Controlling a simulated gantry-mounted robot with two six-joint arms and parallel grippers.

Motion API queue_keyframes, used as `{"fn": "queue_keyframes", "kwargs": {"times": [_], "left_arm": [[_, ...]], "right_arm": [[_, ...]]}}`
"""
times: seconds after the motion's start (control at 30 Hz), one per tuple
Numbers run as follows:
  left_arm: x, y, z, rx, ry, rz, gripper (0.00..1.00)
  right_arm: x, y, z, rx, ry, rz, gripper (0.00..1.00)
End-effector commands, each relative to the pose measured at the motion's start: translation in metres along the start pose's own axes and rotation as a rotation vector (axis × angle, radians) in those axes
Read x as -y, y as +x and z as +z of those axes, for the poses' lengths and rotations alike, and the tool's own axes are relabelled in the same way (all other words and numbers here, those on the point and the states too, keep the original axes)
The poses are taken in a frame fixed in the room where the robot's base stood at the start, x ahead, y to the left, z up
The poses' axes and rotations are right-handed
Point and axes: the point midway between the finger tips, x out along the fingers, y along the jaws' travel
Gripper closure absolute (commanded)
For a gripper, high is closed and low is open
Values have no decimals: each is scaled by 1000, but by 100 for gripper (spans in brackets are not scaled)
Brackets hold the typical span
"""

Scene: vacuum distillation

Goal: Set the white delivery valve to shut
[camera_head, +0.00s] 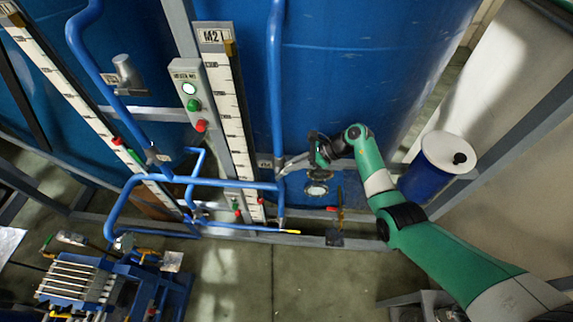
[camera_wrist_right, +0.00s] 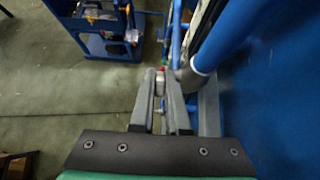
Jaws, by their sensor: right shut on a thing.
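My right gripper (camera_head: 285,168) reaches in from the right to the vertical blue pipe (camera_head: 274,80) in front of the large blue tank. In the right wrist view its two fingers (camera_wrist_right: 161,88) are closed on a small pale piece (camera_wrist_right: 160,82), which looks to be the handle of the white delivery valve. The fingers hide most of the valve, so I cannot tell its angle to the pipe. My left gripper is in neither view.
A yellow handle (camera_head: 290,231) and a red-tipped valve (camera_head: 331,209) are low beside the pipes. A grey button box (camera_head: 190,92) is left of the level scale (camera_head: 226,90). A blue drum (camera_head: 424,185) stands to the right.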

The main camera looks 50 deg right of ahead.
Motion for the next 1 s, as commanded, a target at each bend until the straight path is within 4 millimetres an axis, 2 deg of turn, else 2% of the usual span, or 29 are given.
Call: {"fn": "queue_keyframes", "kwargs": {"times": [0.03, 0.23, 0.77, 0.8, 0.97, 1.0], "left_arm": [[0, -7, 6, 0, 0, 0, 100], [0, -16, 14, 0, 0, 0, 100], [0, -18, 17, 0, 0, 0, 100], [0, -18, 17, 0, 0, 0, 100], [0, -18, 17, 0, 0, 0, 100], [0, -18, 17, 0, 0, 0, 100]], "right_arm": [[1, 1, -6, 31, 0, -1, 100], [0, -2, -11, 115, -2, 0, 100], [0, -4, -12, 152, -2, 1, 100], [0, -4, -12, 152, -2, 1, 85], [0, -4, -12, 151, -1, 1, 56], [0, -4, -12, 150, -1, 1, 56]]}}
